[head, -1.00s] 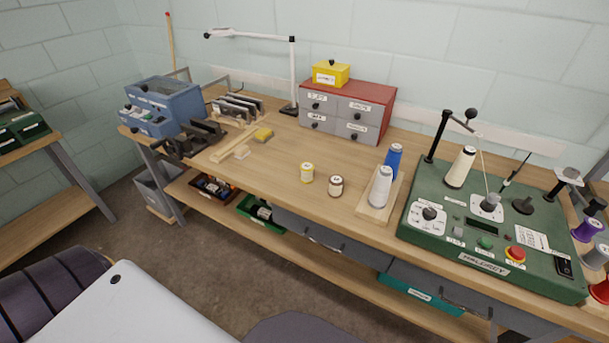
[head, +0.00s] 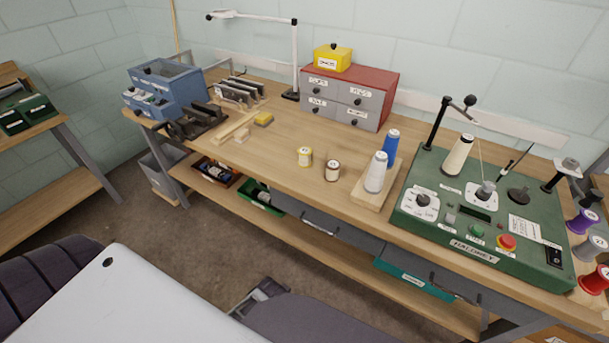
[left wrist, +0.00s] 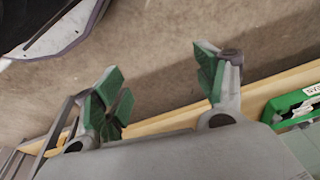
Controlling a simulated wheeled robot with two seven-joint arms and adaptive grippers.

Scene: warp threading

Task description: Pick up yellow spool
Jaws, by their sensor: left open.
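The yellow spool (head: 305,156) stands upright on the wooden workbench (head: 270,158), just left of a brown spool (head: 332,171). In the left wrist view my left gripper (left wrist: 160,92) is open and empty, its green-padded fingers spread wide over the floor. The lower shelf edge and a green bin show beyond it. In the head view part of my arm shows low at the bottom, in front of the bench and well away from the spool. The yellow spool is not in the left wrist view. My right gripper is not in view.
White (head: 376,172) and blue (head: 392,148) cones stand on a wooden board right of the spools. A green winding machine (head: 480,215) fills the bench's right side. A drawer cabinet (head: 349,96) stands behind. The bench front before the spools is clear.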

